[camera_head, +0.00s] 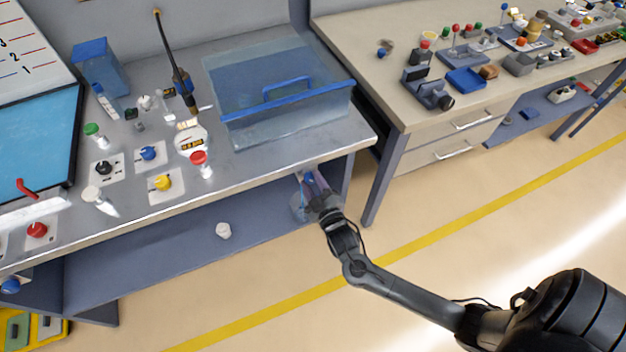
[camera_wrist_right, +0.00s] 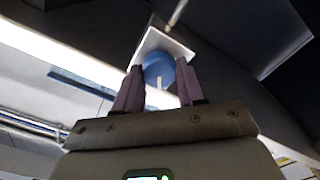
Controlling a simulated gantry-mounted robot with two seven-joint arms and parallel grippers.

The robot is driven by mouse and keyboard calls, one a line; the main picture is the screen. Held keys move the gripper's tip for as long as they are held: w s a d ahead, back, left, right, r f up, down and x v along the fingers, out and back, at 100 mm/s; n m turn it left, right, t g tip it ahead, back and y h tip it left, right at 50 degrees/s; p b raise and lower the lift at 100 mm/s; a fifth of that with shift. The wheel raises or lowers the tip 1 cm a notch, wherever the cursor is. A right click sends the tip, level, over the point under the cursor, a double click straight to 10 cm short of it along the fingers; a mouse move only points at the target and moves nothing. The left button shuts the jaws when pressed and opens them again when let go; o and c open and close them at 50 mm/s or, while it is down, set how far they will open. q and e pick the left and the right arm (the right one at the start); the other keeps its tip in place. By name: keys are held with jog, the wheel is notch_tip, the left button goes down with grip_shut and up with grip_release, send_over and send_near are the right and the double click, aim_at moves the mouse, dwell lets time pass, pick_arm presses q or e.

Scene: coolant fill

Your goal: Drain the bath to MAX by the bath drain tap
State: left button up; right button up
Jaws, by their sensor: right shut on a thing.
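My right gripper (camera_head: 310,185) reaches under the front right edge of the metal bench, below a clear box-shaped bath (camera_head: 235,126) with a blue-handled bar along its front. In the right wrist view its two purple fingers (camera_wrist_right: 159,88) are shut on a round blue knob (camera_wrist_right: 158,66), which sits in front of a white plate (camera_wrist_right: 165,44) on the bench's underside. I take this knob for the bath drain tap. The MAX mark and the liquid level in the bath cannot be read. My left gripper is not in view.
A clear round vessel (camera_head: 299,207) stands beside the right gripper under the bench. Several coloured knobs, including a yellow one (camera_head: 163,182), are on the bench top. A blue-filled panel with a numbered scale (camera_head: 35,130) stands at left.

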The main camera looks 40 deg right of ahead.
jog(key=o, duration=1.1)
jog(key=shift+c, duration=0.2)
jog(key=shift+s, duration=0.1)
jog(key=shift+s+a, duration=0.1)
jog(key=shift+s, duration=0.15)
jog(key=p+v, duration=0.2)
jog(key=v, duration=0.8)
jog(key=shift+s, duration=0.1)
